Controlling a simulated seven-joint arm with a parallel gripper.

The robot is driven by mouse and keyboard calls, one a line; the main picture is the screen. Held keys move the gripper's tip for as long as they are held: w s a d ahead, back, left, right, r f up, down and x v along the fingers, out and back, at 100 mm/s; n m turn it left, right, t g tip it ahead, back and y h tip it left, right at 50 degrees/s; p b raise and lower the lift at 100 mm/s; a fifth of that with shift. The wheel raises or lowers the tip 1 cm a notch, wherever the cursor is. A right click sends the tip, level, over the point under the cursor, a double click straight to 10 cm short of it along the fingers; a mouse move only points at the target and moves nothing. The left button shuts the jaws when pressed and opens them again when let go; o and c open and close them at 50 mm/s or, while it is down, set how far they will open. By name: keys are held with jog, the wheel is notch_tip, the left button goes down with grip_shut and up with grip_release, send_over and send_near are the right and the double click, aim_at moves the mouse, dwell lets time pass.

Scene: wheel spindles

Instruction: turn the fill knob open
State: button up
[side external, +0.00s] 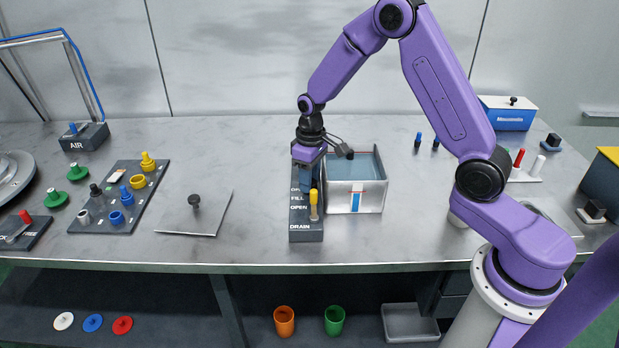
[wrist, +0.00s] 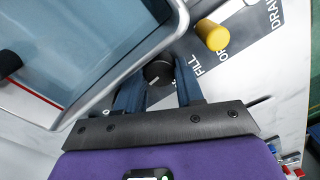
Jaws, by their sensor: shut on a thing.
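The fill knob (wrist: 159,72) is a dark round knob on the dark panel beside the word FILL, close to the tank's edge. My gripper (wrist: 160,78) has its two blue fingers on either side of the knob and is shut on it. In the side external view my gripper (side external: 306,186) points down over the dark control panel (side external: 306,235), which carries white words including FILL, OPEN and DRAIN. The fingers hide the knob there. The knob's exact turn angle is hard to read.
A yellow drain handle (side external: 314,205) stands upright just in front of my gripper. A white-walled tank (side external: 355,200) with a bluish inside stands close on the right. A plate with a black knob (side external: 194,202) lies to the left, with clear bench between.

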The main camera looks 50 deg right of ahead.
jog(key=shift+m, duration=0.7)
jog(key=o, duration=1)
jog(key=shift+o, duration=0.2)
jog(key=shift+d, duration=0.1)
